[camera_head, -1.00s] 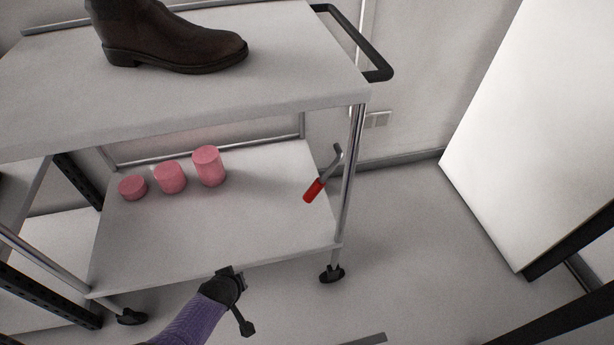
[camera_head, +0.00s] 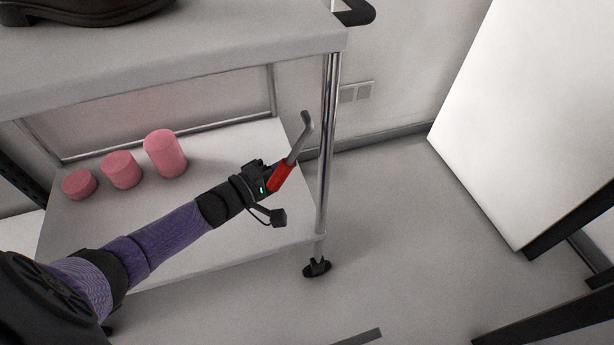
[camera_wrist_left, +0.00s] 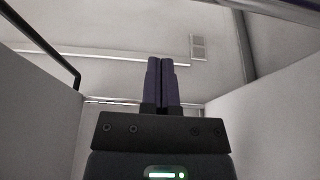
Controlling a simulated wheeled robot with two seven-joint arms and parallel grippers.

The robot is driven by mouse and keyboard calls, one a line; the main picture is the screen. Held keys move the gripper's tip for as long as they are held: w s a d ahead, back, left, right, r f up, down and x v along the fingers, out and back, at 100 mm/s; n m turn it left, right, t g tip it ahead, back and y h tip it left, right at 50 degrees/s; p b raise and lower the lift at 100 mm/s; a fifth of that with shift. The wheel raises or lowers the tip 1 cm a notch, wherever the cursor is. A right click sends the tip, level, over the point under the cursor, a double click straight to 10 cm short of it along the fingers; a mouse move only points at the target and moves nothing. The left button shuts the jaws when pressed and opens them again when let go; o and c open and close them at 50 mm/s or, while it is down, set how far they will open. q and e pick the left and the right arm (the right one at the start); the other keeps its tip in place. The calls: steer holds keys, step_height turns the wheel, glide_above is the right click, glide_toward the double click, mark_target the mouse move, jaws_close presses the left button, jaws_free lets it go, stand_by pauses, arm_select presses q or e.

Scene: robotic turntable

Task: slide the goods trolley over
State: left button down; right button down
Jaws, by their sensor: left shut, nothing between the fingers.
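The goods trolley (camera_head: 190,62) is a white two-shelf cart with chrome posts, a black handle (camera_head: 357,12) at its right end and black castors (camera_head: 317,267). In the head view my left gripper (camera_head: 264,176) is over the lower shelf (camera_head: 160,228), beside the right front post (camera_head: 327,150). It overlaps a red-handled tool (camera_head: 281,177) in the picture; I cannot tell whether they touch. In the left wrist view its two dark fingers (camera_wrist_left: 161,75) are together with nothing between them. My right gripper is not in view.
Several pink cylinders, one the tallest (camera_head: 166,153), stand on the lower shelf. A dark boot (camera_head: 85,12) is on the top shelf. A large white panel (camera_head: 510,110) stands at right. The floor (camera_head: 400,230) between it and the trolley is clear.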

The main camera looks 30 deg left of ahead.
arm_select(q)
steer(key=d, duration=0.4)
steer(key=shift+d, duration=0.1)
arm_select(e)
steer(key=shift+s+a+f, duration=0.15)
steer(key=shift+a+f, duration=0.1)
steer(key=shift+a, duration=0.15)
